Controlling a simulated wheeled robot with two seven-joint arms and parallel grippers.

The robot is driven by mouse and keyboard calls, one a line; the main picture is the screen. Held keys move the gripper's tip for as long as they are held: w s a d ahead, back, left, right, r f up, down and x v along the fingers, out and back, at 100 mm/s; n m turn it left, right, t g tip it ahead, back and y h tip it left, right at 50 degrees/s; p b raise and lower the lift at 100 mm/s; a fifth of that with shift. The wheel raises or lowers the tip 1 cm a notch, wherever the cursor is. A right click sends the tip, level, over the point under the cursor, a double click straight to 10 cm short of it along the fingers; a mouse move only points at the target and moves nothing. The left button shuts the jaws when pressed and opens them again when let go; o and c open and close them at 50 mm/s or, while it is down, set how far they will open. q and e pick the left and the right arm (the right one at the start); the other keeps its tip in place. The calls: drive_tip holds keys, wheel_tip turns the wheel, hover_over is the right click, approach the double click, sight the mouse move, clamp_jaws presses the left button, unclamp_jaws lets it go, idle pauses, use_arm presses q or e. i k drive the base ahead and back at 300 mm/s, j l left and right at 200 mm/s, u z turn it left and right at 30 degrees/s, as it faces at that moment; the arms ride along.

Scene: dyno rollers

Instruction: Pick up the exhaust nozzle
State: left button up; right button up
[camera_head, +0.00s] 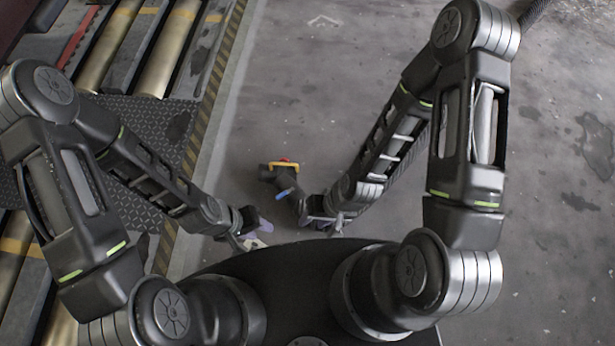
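The exhaust nozzle (290,180) is a dark piece with a yellow-orange handle and small red and blue parts. It is at the middle of the head view, over the grey floor. Its dark lower end runs down toward my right gripper (325,224), which is beside or against it; I cannot tell whether they touch. My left gripper (258,234) is below and left of the nozzle, apart from it. Both grippers are small and partly hidden by the arms and my base, so their finger openings are unclear.
Metal rollers (168,52) in a dark frame stand at the left, with a tread plate (160,118) and a yellow-black striped edge (215,85). A dark ribbed hose (536,12) shows at the top right. The stained concrete floor (330,75) is open above and right.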

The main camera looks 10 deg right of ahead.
sight(283, 176)
drive_tip(key=l+z, duration=0.1)
drive_tip(key=z, duration=3)
drive_tip(key=i+j+u, duration=0.1)
drive_tip(key=i+u, duration=0.8)
drive_tip(key=i+l+u, duration=0.2)
drive_tip(key=i+u, duration=0.2)
drive_tip(key=i+j+u, duration=0.4)
drive_tip(key=i+u, duration=0.8)
drive_tip(key=i, duration=0.2)
drive_tip(key=i+l+u, duration=0.2)
drive_tip(key=i+u, duration=0.2)
drive_tip(key=i+j+u, duration=0.3)
drive_tip(key=u, duration=0.15)
drive_tip(key=i+j+u, duration=0.1)
drive_tip(key=i+u, duration=0.85)
drive_tip(key=i+l+u, duration=0.2)
drive_tip(key=i+u, duration=0.15)
drive_tip(key=u, duration=0.15)
drive_tip(key=i+l+u, duration=0.3)
drive_tip(key=u, duration=0.15)
drive_tip(key=i+j+u, duration=0.25)
drive_tip(key=u, duration=0.2)
drive_tip(key=i+u, duration=0.9)
drive_tip(key=i+l+u, duration=0.1)
drive_tip(key=i+u, duration=0.35)
drive_tip(key=k, duration=0.1)
